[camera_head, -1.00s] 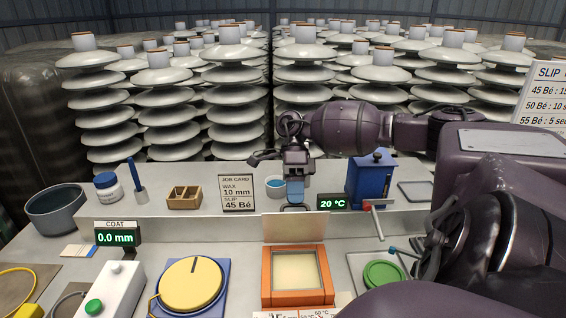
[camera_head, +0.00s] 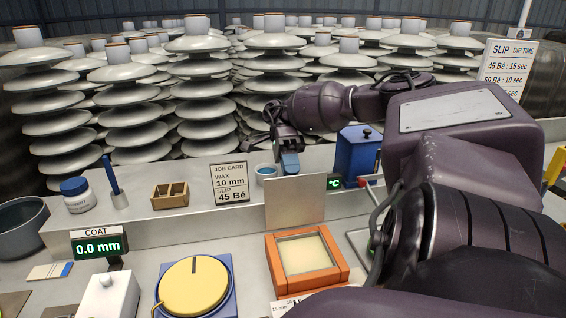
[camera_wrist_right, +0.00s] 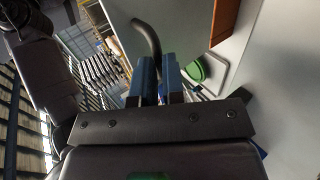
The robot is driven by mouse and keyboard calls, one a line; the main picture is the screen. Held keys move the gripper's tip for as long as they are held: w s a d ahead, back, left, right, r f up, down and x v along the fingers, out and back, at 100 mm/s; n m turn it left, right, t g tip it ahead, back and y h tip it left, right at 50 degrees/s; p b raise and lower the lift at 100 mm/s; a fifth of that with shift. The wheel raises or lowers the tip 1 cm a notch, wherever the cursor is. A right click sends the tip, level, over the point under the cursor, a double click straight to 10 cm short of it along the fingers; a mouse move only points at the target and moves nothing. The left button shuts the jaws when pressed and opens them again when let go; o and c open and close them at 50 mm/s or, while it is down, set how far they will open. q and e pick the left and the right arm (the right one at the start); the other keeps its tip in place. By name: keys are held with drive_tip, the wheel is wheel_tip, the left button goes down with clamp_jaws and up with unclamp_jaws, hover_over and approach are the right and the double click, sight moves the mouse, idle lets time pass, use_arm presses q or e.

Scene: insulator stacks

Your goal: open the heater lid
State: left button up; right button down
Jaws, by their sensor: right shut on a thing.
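The orange heater (camera_head: 343,268) stands on the bench with a pale, cream-filled opening. Its grey lid (camera_head: 297,204) stands up steeply from the heater's rear edge. My right gripper (camera_head: 289,163) is at the lid's top edge, its arm reaching around from the right. In the right wrist view its blue fingers (camera_wrist_right: 160,68) are close together at a dark curved handle (camera_wrist_right: 148,35), beside the pale lid panel (camera_wrist_right: 180,25). The fingers partly hide the grip. The heater's orange side (camera_wrist_right: 226,20) also shows there. My left gripper is not in view.
A yellow round dial (camera_head: 193,285) on a blue base sits left of the heater. Behind are a job card (camera_head: 230,184), a wooden box (camera_head: 170,196) and a blue box (camera_head: 357,156). My right arm covers much of the bench at right. Insulator stacks fill the back.

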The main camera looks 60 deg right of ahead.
sight(297, 202)
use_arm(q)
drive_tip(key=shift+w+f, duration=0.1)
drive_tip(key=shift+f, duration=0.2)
use_arm(e)
drive_tip(key=shift+s+a+f, duration=0.1)
drive_tip(key=shift+s+f, duration=0.05)
drive_tip(key=shift+f, duration=0.65)
drive_tip(key=shift+s+a+f, duration=0.1)
drive_tip(key=shift+f, duration=0.65)
drive_tip(key=c, duration=1.2)
unclamp_jaws()
drive_tip(key=shift+w+d+f, duration=0.1)
drive_tip(key=shift+w, duration=0.05)
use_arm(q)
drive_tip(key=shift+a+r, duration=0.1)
use_arm(e)
drive_tip(key=shift+w+d+r, duration=0.1)
drive_tip(key=shift+r, duration=0.45)
drive_tip(key=shift+d+r, duration=0.1)
